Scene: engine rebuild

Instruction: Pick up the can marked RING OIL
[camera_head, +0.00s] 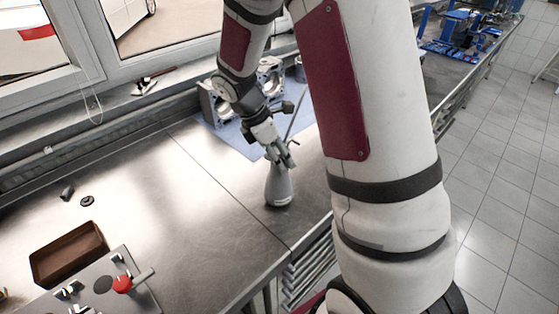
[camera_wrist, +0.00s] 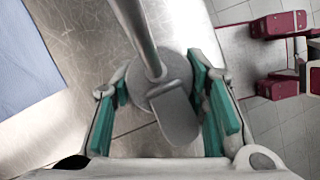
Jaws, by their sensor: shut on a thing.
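A grey oil can (camera_head: 279,188) with a wide base and a narrower top is upright at the bench, near its front edge. No marking on it can be read. My gripper (camera_head: 279,153) is above and around its upper part. In the wrist view, the can (camera_wrist: 148,92) is seen from above, with its long spout and a flat lever. The green pads of my gripper (camera_wrist: 160,85) lie on either side of it, shut on the can. I cannot tell whether its base touches the bench.
The steel bench (camera_head: 190,200) is mostly clear left of the can. A blue mat (camera_head: 238,140) with a grey engine block (camera_head: 212,104) lies behind. A brown tray (camera_head: 68,255) and a panel with a red button (camera_head: 122,284) are at lower left. Small dark parts lie nearby.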

